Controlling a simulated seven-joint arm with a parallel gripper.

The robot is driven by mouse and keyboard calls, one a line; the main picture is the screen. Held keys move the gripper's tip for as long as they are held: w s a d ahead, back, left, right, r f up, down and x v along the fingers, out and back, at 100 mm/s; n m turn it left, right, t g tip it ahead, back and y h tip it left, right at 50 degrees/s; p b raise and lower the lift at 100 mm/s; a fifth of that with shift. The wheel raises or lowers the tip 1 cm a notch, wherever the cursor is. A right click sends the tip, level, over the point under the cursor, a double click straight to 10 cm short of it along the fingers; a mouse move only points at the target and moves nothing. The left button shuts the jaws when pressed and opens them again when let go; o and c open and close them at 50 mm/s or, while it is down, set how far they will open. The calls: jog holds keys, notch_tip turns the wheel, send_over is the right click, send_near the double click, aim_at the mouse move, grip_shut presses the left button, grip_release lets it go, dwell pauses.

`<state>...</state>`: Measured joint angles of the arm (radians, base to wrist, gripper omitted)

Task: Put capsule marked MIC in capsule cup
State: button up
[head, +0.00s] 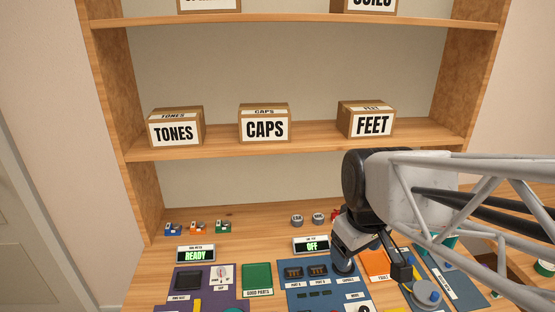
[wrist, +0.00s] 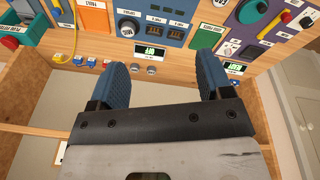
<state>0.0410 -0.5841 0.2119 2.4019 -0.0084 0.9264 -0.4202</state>
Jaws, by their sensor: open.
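Two small grey round capsules stand at the back of the bench, a left one (head: 297,220) and a right one (head: 318,217). They also show in the wrist view, near the gap between the fingers. Their lettering is too small to read surely. The capsule cup (wrist: 128,28) appears as a dark round holder on the blue panel, with pale lettering at its middle; I cannot tell whether a capsule sits in it. In the head view my gripper hides it. My gripper (head: 374,267) is open and empty above the panel, its blue fingers (wrist: 162,78) wide apart.
The blue panel (head: 295,298) also has two dark ports. An OFF display (head: 311,245) stands behind it, a READY display (head: 196,254) to the left. Small coloured parts (head: 197,228) line the back left. A green mat (head: 257,279) and orange mat (head: 374,263) flank the panel.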

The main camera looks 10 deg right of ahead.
jog(key=s+m, duration=0.3)
jog(key=s+a+m, duration=0.1)
jog(key=s, duration=0.1)
jog(key=shift+s+a+r+m, duration=0.1)
jog(key=shift+s+r+m, duration=0.15)
jog(key=shift+r+m, duration=0.1)
dwell(2.3)
